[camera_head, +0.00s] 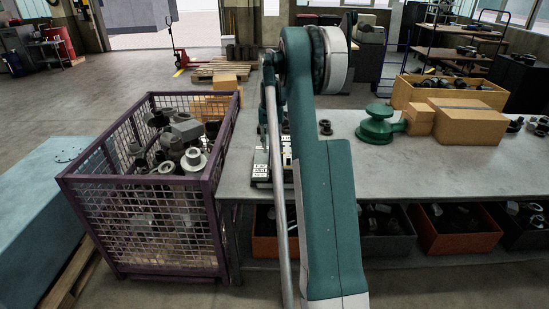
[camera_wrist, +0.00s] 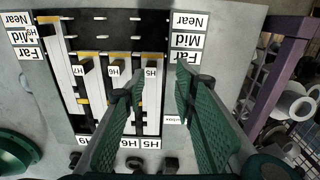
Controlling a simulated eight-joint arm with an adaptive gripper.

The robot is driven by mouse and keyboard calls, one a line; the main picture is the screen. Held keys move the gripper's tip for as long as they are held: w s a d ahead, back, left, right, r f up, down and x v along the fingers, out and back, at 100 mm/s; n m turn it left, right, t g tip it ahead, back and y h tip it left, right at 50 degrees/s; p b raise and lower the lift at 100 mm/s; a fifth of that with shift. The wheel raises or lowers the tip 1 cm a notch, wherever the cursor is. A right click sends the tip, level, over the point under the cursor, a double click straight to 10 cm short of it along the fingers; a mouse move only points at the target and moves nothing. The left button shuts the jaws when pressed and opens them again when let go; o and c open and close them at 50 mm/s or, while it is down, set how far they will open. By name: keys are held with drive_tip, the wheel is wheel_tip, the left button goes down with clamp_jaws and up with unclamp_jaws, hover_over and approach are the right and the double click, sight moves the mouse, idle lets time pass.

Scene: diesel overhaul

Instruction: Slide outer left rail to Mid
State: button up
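In the wrist view a dark board (camera_wrist: 108,22) carries several pale rails under Near, Mid and Far labels on both sides. One rail (camera_wrist: 153,98) ends in an H5 tag and lies in view between my fingers. I cannot tell which is the outer left rail. My gripper (camera_wrist: 158,80) is open, its green fingers apart over the board; contact cannot be judged. In the head view the board (camera_head: 262,165) is mostly hidden by my arm.
A purple mesh cage (camera_head: 150,185) of metal parts stands left of the grey workbench (camera_head: 420,175). On the bench are a green round part (camera_head: 378,125) and cardboard boxes (camera_head: 465,120). The bench front is mostly clear. Dark parts lie near the board's lower edge.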

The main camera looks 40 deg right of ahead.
sight(275, 164)
drive_tip(key=shift+s+d+f, duration=0.1)
drive_tip(key=shift+d+f, duration=0.25)
drive_tip(key=shift+d, duration=0.2)
drive_tip(key=shift+d+f, duration=0.3)
drive_tip(key=shift+d, duration=0.25)
drive_tip(key=shift+f, duration=0.15)
drive_tip(key=shift+f+p, duration=0.35)
drive_tip(key=shift+f, duration=3.4)
drive_tip(key=shift+c, duration=0.2)
clamp_jaws()
